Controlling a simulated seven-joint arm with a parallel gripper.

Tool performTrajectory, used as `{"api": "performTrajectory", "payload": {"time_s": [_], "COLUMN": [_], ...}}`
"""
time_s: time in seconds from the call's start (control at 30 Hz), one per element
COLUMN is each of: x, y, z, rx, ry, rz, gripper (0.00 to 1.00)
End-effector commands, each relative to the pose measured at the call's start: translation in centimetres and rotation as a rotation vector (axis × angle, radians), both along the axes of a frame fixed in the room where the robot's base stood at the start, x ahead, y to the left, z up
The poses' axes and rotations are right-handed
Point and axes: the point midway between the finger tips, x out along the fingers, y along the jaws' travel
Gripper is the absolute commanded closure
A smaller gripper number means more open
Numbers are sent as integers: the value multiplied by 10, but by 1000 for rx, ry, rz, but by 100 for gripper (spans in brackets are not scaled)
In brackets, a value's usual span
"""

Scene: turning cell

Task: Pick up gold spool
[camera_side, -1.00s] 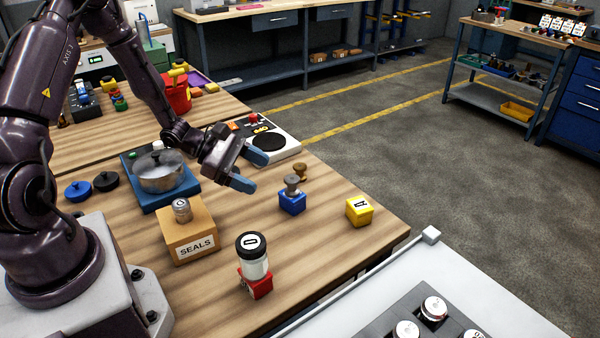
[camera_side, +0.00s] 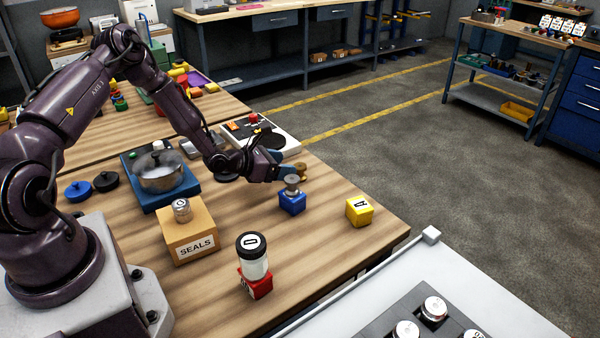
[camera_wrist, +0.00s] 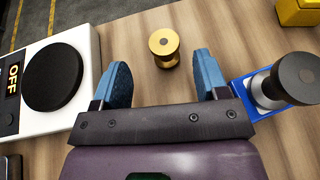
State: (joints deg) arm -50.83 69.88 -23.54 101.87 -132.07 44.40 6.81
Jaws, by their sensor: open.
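The gold spool (camera_wrist: 164,48) stands upright on the wooden table in the wrist view. It lies just beyond and between my open fingertips, apart from both. In the side view the gold spool (camera_side: 301,170) shows partly, behind a grey-brown spool and by my fingertips. My gripper (camera_wrist: 160,62) is open and empty, with blue fingers held low over the table. The side view also shows my gripper (camera_side: 292,172) reaching right toward the gold spool. The grey-brown spool (camera_wrist: 290,80) sits on a blue block (camera_wrist: 245,90), close beside my right finger.
A white scale (camera_wrist: 48,88) with a black plate stands left of my gripper in the wrist view. A yellow block (camera_side: 359,211) is on the right of the table. A SEALS box (camera_side: 192,236) and a red block with a black-lidded jar (camera_side: 254,262) stand nearer the front.

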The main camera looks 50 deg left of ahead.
Motion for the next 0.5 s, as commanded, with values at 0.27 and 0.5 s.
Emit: {"api": "performTrajectory", "payload": {"time_s": [0.27, 0.5], "x": [29, 48], "y": [-10, -12], "z": [-14, -21], "rx": [-3, 0], "ry": [-1, 0], "rz": [-1, 0], "gripper": [33, 33]}}
